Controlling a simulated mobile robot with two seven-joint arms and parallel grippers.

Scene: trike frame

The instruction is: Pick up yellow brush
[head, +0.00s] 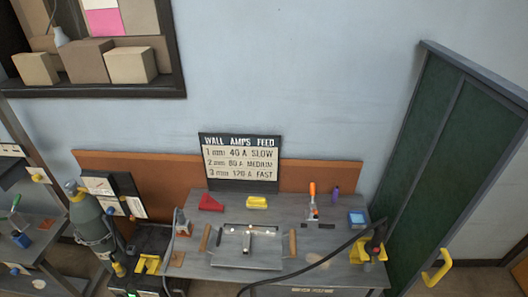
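A small yellow block-shaped thing (257,202) lies near the back edge of the grey workbench (215,272), just in front of the sign. It may be the yellow brush, but it is too small for me to make out bristles. Neither of my grippers is in the head view.
On the bench, a red wedge (211,203) lies left of the yellow thing, and an orange-handled tool (312,200) stands to its right. A flat metal plate (247,247) lies in front. A dark hose crosses the bench's right side. A grey cylinder (88,217) stands left.

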